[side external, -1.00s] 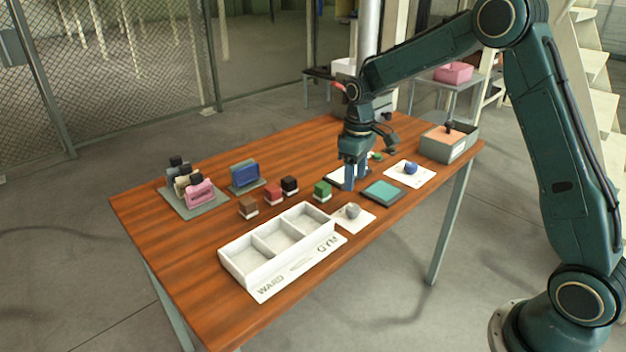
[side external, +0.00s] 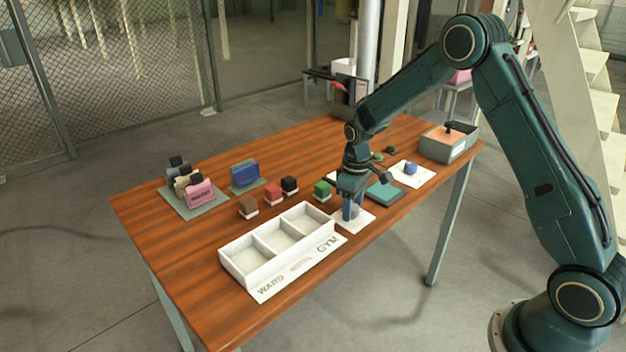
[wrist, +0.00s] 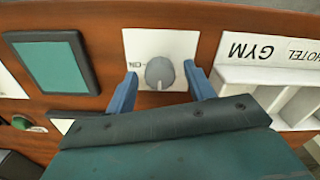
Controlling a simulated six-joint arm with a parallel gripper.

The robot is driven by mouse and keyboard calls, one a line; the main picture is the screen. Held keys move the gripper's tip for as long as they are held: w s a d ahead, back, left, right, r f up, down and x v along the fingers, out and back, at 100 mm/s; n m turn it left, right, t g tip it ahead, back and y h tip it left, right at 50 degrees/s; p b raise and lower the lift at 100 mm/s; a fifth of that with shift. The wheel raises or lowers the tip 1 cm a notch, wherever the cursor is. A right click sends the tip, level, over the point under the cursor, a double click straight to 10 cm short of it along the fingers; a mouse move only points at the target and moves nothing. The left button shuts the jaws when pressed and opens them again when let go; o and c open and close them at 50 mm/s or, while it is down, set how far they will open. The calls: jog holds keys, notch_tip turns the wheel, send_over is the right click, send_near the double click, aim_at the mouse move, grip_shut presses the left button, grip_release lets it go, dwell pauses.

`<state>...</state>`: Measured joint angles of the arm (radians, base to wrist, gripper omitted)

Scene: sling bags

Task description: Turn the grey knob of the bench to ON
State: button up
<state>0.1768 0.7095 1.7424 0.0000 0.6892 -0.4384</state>
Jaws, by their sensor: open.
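The grey knob (wrist: 160,72) sits on a white square plate (wrist: 183,42) on the bench. In the wrist view its pointer mark is at the top, and the letters "ON" show to its left. My gripper (wrist: 160,80) is open, with one blue finger on each side of the knob and a gap to each. In the side view my gripper (side external: 352,212) is low over the white plate (side external: 365,222), and its fingers largely hide the knob. I cannot tell whether the fingers reach down beside the knob or are still above it.
A white three-compartment tray (side external: 290,243) with a label strip reading WARD, HOTEL and GYM lies close to the left. A teal pad (side external: 384,190) is close on the other side. A blue knob (side external: 410,168) on a white plate and a green block (side external: 322,190) are nearby.

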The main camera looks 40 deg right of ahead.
jog(key=shift+c, duration=0.3)
jog(key=c, duration=0.9)
jog(key=shift+m, duration=0.4)
jog(key=m, duration=0.8)
jog(key=shift+m, duration=0.3)
jog(key=m, duration=0.4)
jog(key=shift+m, duration=2.3)
